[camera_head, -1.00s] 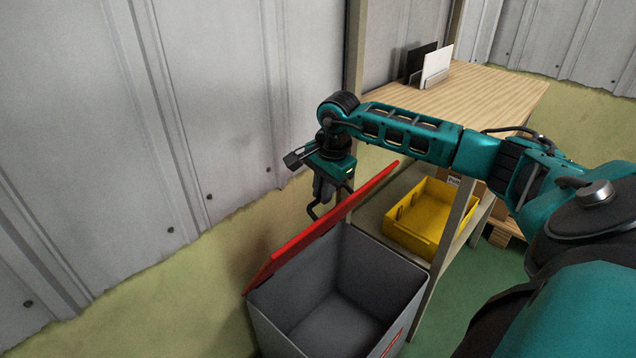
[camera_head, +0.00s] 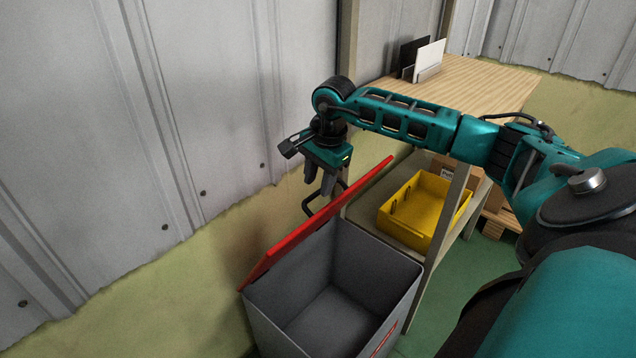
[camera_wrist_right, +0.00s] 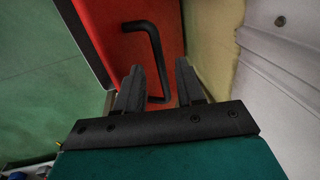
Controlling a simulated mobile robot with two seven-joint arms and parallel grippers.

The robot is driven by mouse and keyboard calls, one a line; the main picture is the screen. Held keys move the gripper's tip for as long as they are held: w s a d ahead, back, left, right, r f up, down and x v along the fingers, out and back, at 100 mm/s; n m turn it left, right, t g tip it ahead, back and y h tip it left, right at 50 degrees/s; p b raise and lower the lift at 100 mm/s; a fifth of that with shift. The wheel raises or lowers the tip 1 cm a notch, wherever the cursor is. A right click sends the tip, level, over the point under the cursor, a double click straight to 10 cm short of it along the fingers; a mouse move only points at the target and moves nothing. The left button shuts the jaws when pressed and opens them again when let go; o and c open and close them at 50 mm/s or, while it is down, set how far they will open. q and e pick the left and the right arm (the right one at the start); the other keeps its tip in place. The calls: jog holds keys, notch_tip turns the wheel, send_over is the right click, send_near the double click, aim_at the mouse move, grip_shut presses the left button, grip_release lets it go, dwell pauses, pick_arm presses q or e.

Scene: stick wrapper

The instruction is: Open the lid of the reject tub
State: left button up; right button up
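The grey reject tub (camera_head: 335,285) stands open in the head view, and I see its empty inside. Its red lid (camera_head: 315,222) is swung up and tilted along the wall side; it also shows in the right wrist view (camera_wrist_right: 105,25). The lid's black bar handle (camera_head: 306,206) is on its outer face, and it also shows in the right wrist view (camera_wrist_right: 155,45). My right gripper (camera_head: 319,182) is behind the lid, beside the handle. Its fingers are apart in the wrist view (camera_wrist_right: 160,80), with the handle's bent end showing between them, not clamped. My left gripper is out of view.
A corrugated wall (camera_head: 100,130) is close behind the lid and my right gripper. To the right is a wooden workbench (camera_head: 470,85) with a yellow bin (camera_head: 425,210) on its lower shelf. Green floor (camera_head: 465,275) is open at the lower right.

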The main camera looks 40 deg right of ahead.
notch_tip(320, 180, up, 11)
jog(key=s+p, duration=0.1)
jog(key=s, duration=0.1)
jog(key=shift+p, duration=0.4)
jog(key=shift+f, duration=0.1)
